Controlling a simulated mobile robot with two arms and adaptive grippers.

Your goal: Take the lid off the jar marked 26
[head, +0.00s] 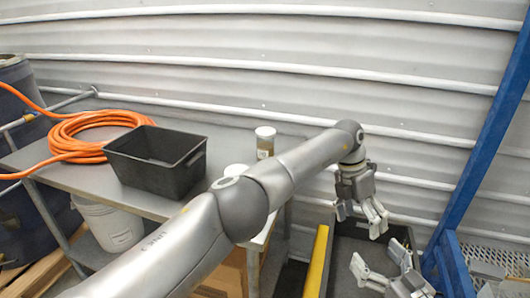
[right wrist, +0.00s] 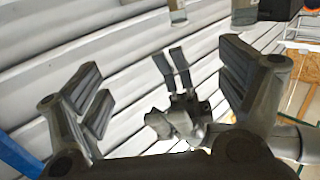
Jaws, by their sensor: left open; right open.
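A jar with a white lid (head: 265,142) stands on the grey table near its right end. A second white round top (head: 236,170) shows closer to me, partly hidden behind my left arm. No number is readable on either, so I cannot tell which is marked 26. Two jar ends (right wrist: 177,12) (right wrist: 244,14) show at the top edge of the right wrist view. My left gripper (head: 360,212) is open and empty, right of the table and apart from the jars.
A black bin (head: 132,171) and a coiled orange hose (head: 75,135) occupy the table (head: 225,142). A white bucket (head: 112,228) stands below. A blue post (head: 487,140) rises at right. A yellow bar (head: 316,262) edges a dark container beneath my grippers. Corrugated wall stands behind.

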